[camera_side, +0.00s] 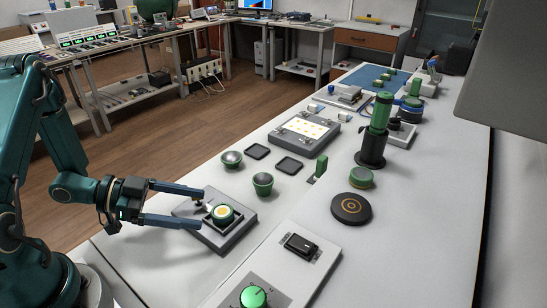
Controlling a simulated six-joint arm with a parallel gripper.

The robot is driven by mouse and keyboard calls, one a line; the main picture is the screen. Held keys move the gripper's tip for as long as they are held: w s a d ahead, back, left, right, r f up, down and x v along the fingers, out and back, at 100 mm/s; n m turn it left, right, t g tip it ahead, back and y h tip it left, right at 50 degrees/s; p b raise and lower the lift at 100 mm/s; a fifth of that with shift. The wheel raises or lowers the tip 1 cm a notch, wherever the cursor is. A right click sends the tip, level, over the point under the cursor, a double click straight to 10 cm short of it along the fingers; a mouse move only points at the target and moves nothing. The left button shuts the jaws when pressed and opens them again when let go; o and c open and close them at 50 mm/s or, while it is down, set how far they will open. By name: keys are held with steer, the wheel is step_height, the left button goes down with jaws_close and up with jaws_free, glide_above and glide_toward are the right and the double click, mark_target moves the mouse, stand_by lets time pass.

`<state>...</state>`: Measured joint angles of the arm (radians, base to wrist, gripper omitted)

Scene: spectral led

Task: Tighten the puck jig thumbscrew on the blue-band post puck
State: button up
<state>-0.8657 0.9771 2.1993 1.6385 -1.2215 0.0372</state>
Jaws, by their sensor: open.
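My gripper (204,206) is open at the lower left. Its two dark fingers point right, and their tips reach over the left side of a dark grey square block (232,238). A round green piece with a pale, yellowish top (222,213) sits in the block's recess, just right of the fingertips and apart from them as far as I can tell. A dark round puck with a blue band (411,104) shows at the back right, far from my gripper. I cannot make out a thumbscrew for certain.
A green post on a black base (371,150), a green-rimmed puck (361,178) and a black disc (351,208) stand to the right. Two cups (263,184) and a lit panel (304,129) are behind. A control box with a green knob (253,297) is in front.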

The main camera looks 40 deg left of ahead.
steer(key=shift+r, duration=0.1)
steer(key=c, duration=0.4)
step_height(320, 180, up, 9)
steer(key=w+a+f+n+g+y, duration=0.1)
steer(key=w+a+n+y, duration=0.55)
steer(key=a, duration=0.25)
steer(key=w+a+n+g+y, duration=0.1)
steer(key=w+a+n+y, duration=0.4)
steer(key=a+y, duration=0.35)
steer(key=s+d+r+n+g+h, duration=0.1)
steer(key=s+d+n+g+h, duration=0.25)
steer(key=d, duration=0.35)
steer(key=s+d+r+n+g+h, duration=0.1)
steer(key=s+d+n+g+h, duration=0.2)
steer(key=d, duration=0.4)
steer(key=shift+n+g+y, duration=0.5)
steer(key=shift+g+y, duration=0.15)
steer(key=f, duration=0.4)
steer(key=shift+s+d+f, duration=0.3)
steer(key=shift+d, duration=0.05)
steer(key=shift+f, duration=2.9)
